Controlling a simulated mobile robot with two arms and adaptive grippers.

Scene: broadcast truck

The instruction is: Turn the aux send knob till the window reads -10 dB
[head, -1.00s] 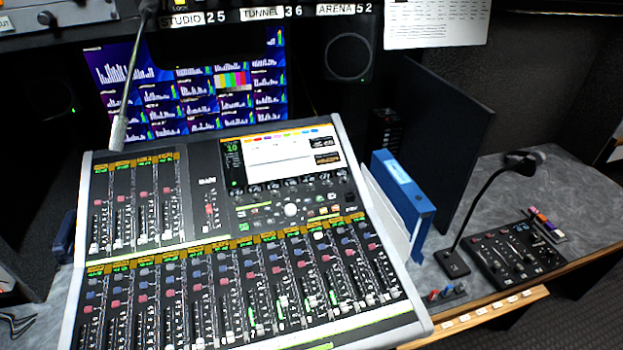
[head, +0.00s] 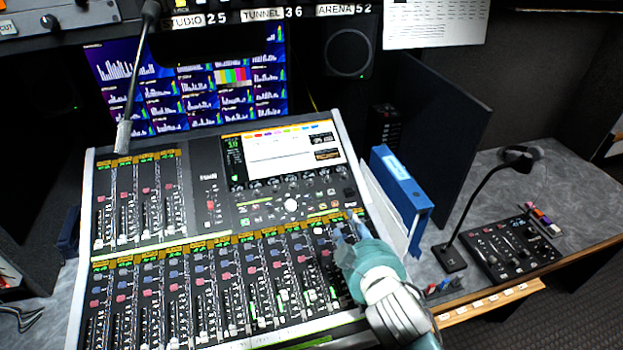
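The mixing console (head: 207,165) fills the middle of the head view. I cannot tell which knob is the aux send. A small dark window (head: 234,150) with green characters sits at the screen's left edge; its reading is too small to be sure of. My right gripper (head: 350,230) is over the console's right side, below the knob row, with its light blue fingertips apart and nothing seen between them. My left gripper is not in view.
A blue binder (head: 402,190) stands close right of the console. A gooseneck lamp or microphone (head: 490,195) and a small control box (head: 512,250) stand on the grey desk (head: 580,195).

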